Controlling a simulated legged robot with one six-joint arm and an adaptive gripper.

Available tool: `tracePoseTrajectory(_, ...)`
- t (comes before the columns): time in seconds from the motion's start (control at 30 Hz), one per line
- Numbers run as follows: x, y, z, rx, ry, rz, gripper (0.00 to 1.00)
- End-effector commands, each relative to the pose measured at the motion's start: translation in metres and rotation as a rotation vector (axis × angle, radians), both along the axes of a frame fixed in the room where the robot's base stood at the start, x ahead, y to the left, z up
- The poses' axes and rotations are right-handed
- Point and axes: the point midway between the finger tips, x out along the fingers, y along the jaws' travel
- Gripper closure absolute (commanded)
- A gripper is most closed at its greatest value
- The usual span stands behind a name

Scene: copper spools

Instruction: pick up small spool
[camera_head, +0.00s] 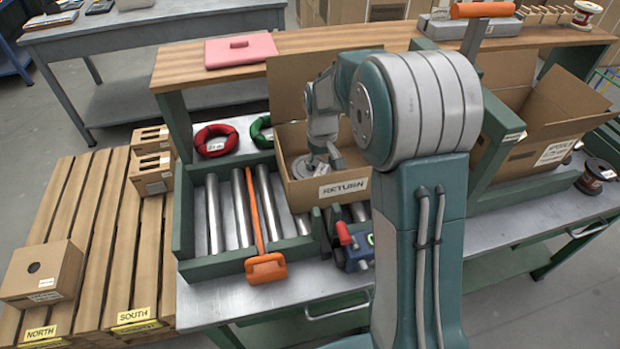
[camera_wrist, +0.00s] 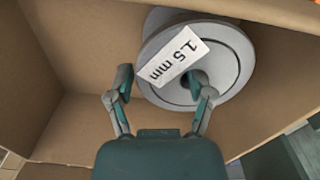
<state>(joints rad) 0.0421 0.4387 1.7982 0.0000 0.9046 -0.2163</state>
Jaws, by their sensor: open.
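A grey spool (camera_wrist: 235,55) with a white "1.5 mm" label lies in the open cardboard RETURN box (camera_head: 340,190); its round flange also shows in the head view (camera_head: 299,168). My gripper (camera_wrist: 160,80) is open and reaches down into the box. In the wrist view the left finger is beside the flange's left edge and the right finger overlaps the flange near its centre. I cannot tell whether either finger touches it. In the head view my gripper (camera_head: 324,163) is small and partly hidden by the box front.
The box walls (camera_wrist: 75,45) stand close around my gripper. A roller tray (camera_head: 215,262) with an orange-handled tool (camera_head: 262,265) is left of the box. A dark spool (camera_head: 597,172) and an open carton (camera_head: 520,150) are at right. A wooden shelf (camera_head: 180,68) runs behind.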

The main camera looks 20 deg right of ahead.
Motion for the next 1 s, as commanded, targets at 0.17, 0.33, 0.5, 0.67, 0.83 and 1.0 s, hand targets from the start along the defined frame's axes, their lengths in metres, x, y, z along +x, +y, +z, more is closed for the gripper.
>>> tracePoseTrajectory(0.17, 0.000, 0.000, -0.005, 0.000, 0.000, 0.000, 0.32)
tracePoseTrajectory(0.33, 0.000, 0.000, -0.004, 0.000, 0.000, 0.000, 0.58)
tracePoseTrajectory(0.5, 0.000, 0.000, -0.004, 0.000, 0.000, 0.000, 1.00)
tracePoseTrajectory(0.67, 0.000, 0.000, -0.004, 0.000, -0.001, 0.000, 1.00)
tracePoseTrajectory(0.83, 0.001, 0.000, -0.001, 0.000, -0.002, 0.000, 1.00)
tracePoseTrajectory(1.0, 0.001, 0.000, 0.018, 0.000, -0.006, 0.000, 1.00)
